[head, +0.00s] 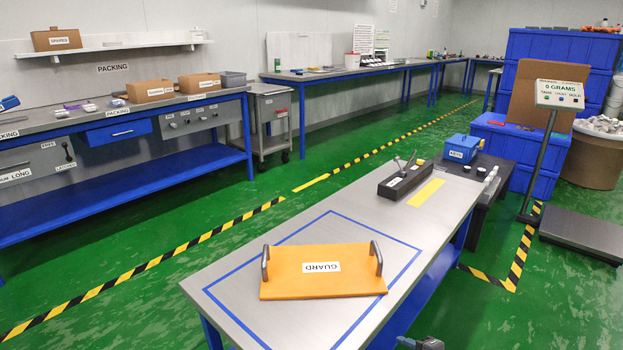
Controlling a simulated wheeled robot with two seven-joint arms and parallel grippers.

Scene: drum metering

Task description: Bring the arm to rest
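A small grey and dark piece of what looks like my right gripper (422,343) shows at the bottom edge, just right of the table's front end. Most of it is cut off, so its fingers cannot be made out. My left gripper is not in view.
A dark block with levers (404,181) and a blue box (461,148) stand toward the far end. A scale display (560,95) reads 0 GRAMS above its floor platform (585,232). A packing bench (120,120) lines the left wall. Green floor between is clear.

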